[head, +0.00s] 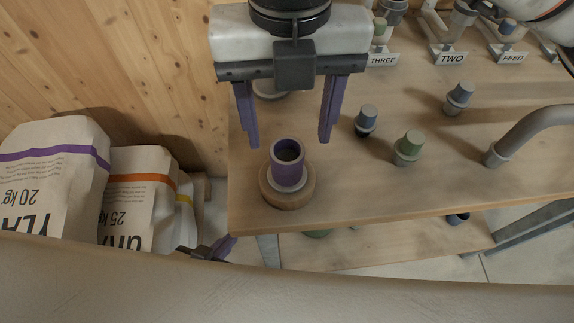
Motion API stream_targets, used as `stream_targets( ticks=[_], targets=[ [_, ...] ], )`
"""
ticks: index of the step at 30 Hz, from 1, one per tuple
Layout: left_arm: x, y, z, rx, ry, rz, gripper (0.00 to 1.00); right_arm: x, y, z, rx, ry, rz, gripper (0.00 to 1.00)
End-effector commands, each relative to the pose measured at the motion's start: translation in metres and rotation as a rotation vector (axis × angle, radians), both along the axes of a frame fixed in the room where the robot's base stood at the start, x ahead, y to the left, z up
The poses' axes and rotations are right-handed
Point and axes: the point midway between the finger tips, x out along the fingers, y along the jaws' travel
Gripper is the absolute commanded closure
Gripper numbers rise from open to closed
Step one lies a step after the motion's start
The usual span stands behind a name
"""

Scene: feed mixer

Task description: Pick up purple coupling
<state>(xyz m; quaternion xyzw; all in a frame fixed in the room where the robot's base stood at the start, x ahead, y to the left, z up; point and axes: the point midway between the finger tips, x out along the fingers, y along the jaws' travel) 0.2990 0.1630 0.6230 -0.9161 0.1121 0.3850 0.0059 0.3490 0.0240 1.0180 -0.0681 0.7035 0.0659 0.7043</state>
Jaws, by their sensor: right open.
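The purple coupling (287,174) is a short, open-topped cylinder with a pale lower collar. It stands upright on a round wooden base (268,193) near the front left corner of the table. My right gripper (290,143) hangs over the table from the top of the head view, with its two purple fingers open and empty. The fingertips appear just beyond and above the coupling, one to each side in the picture, and apart from it. A small part of my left gripper (222,248) shows low at the left, mostly hidden behind the pale foreground surface.
A curved grey pipe (530,128) rises at the far right. Labelled stands line the back. Feed sacks (55,175) lean against the wooden wall at left.

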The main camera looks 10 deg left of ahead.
Motion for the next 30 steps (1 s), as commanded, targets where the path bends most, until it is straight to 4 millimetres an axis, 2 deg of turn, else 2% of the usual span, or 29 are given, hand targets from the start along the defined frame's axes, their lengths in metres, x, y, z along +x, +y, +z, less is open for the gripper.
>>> stream_targets(
  ticks=[5,15,23,26,30],
  targets=[
    [-0.002,0.000,-0.001,0.001,0.006,0.001,1.00,-0.001,0.000,-0.013,0.001,0.001,0.002,0.41],
    [-0.003,0.004,0.003,0.003,0.009,0.008,1.00,0.000,0.002,-0.058,0.001,0.003,0.003,0.41],
    [-0.003,0.005,0.003,0.003,0.008,0.010,1.00,0.000,0.003,-0.062,0.004,0.002,0.003,0.41],
    [-0.002,0.005,0.003,0.003,0.008,0.009,1.00,0.000,0.003,-0.062,0.004,0.002,0.003,0.54],
    [-0.002,0.005,0.003,0.003,0.007,0.009,1.00,0.000,0.003,-0.062,0.003,0.002,0.003,0.78]
  ],
)
